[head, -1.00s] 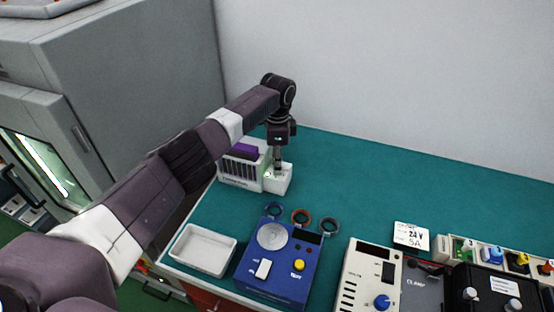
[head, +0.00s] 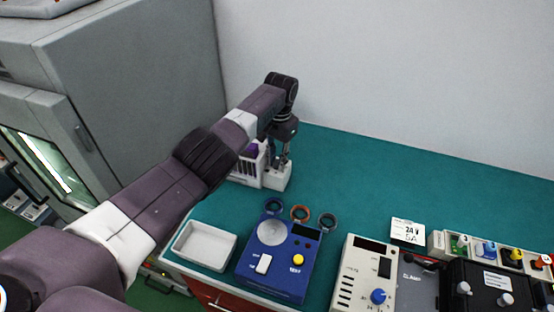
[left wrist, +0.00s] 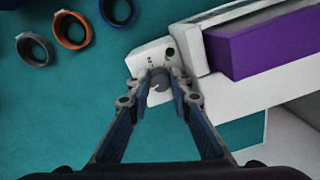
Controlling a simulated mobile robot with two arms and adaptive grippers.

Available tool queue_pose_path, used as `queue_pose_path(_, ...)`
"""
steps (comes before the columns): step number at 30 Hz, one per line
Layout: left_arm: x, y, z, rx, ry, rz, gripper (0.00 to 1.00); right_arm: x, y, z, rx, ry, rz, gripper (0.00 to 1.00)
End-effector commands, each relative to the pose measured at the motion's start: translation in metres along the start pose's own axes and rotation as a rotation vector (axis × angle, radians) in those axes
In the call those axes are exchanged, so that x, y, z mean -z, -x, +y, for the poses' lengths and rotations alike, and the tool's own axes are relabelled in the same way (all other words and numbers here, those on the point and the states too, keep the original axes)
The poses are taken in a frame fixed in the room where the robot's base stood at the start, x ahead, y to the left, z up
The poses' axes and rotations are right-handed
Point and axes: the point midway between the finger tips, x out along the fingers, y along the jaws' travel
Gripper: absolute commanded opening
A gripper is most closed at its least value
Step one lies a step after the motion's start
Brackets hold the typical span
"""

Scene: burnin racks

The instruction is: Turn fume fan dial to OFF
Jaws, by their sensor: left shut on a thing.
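The fume fan is a white unit with a dark-slotted front and a purple block (left wrist: 262,48) on it. It stands at the back left of the bench in the head view (head: 246,172). A small white control box (head: 278,177) joins its right side. In the left wrist view the box (left wrist: 150,54) carries a round grey dial (left wrist: 159,78) with a light pointer mark. My left gripper (left wrist: 166,88) is shut on this dial, one finger on each side. In the head view the left gripper (head: 285,158) points down onto the box. The box's lettering is too small to read. My right gripper is out of view.
Several rings, one an orange ring (head: 300,213), lie right of the fan. A white tray (head: 206,245), a blue tester (head: 277,262) and a beige supply (head: 365,280) stand along the front. A grey cabinet (head: 150,90) is at left. The back right is clear.

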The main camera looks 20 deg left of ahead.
Motion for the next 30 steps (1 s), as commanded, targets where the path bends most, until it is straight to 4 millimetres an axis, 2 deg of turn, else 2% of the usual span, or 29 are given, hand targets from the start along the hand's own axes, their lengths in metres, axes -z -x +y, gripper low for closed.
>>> queue_pose_path(9, 0.0016, 0.0018, -0.0002, 0.002, 0.108, -0.001, 0.00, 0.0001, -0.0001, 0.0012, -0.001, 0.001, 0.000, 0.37)
queue_pose_path(24, 0.0021, 0.0024, -0.0005, 0.002, 0.127, 0.000, 0.00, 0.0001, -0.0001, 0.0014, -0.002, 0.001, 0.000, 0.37)
queue_pose_path(25, 0.0021, 0.0024, -0.0005, 0.002, 0.126, 0.001, 0.20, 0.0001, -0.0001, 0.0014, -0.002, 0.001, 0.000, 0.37)
queue_pose_path(30, 0.0015, 0.0018, -0.0007, 0.002, 0.126, -0.001, 0.37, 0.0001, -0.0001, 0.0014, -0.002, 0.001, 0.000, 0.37)
